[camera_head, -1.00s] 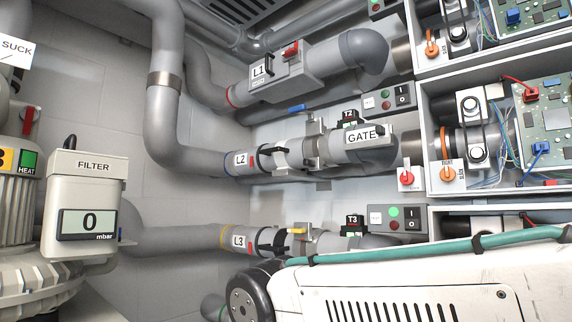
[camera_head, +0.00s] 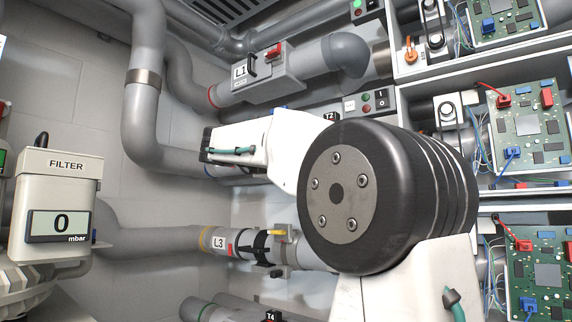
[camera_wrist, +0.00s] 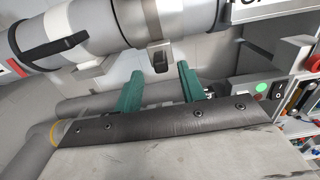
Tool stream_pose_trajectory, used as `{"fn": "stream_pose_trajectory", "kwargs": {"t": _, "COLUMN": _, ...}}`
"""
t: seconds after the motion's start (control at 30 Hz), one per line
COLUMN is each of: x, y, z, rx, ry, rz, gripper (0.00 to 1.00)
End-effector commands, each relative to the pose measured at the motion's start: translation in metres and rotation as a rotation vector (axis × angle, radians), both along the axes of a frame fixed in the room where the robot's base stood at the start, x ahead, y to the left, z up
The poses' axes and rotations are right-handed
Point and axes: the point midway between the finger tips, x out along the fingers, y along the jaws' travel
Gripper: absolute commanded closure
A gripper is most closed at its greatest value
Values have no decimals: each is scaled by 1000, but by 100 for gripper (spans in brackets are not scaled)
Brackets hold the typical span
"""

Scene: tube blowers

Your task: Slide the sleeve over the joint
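In the wrist view a grey pipe line crosses the top. A light-grey collar with a black handle (camera_wrist: 52,46) sits on it at left; it looks like the sleeve. To its right are a bare darker pipe stretch (camera_wrist: 105,20) and a ringed section (camera_wrist: 163,18), perhaps the joint. A metal tab (camera_wrist: 159,58) hangs from the ringed section. In the head view my arm covers the L2 line and my gripper.
The L1 valve box (camera_head: 262,77) is above. Open cabinets with circuit boards (camera_head: 527,125) stand at right, the FILTER unit (camera_head: 62,185) at left.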

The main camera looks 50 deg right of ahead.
Motion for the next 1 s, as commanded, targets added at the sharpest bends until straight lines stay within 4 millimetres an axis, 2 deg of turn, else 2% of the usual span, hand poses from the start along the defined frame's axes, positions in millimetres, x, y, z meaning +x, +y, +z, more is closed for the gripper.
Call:
{"fn": "stream_pose_trajectory", "kwargs": {"t": 0.1, "x": 1, "y": -20, "z": 0, "rx": 1, "ry": -2, "rz": -2, "gripper": 60}}
{"fn": "stream_pose_trajectory", "kwargs": {"t": 0.23, "x": 2, "y": -34, "z": -1, "rx": 2, "ry": -2, "rz": -1, "gripper": 60}}
{"fn": "stream_pose_trajectory", "kwargs": {"t": 0.6, "x": 3, "y": -40, "z": 0, "rx": 2, "ry": -3, "rz": 1, "gripper": 60}}
{"fn": "stream_pose_trajectory", "kwargs": {"t": 0.73, "x": 3, "y": -40, "z": 0, "rx": 2, "ry": -3, "rz": 1, "gripper": 96}}
{"fn": "stream_pose_trajectory", "kwargs": {"t": 0.77, "x": 3, "y": -40, "z": 0, "rx": 2, "ry": -3, "rz": 1, "gripper": 100}}
{"fn": "stream_pose_trajectory", "kwargs": {"t": 0.9, "x": 4, "y": -40, "z": -1, "rx": 2, "ry": -3, "rz": 2, "gripper": 100}}
{"fn": "stream_pose_trajectory", "kwargs": {"t": 1.0, "x": 17, "y": -39, "z": -1, "rx": 2, "ry": -2, "rz": 3, "gripper": 100}}
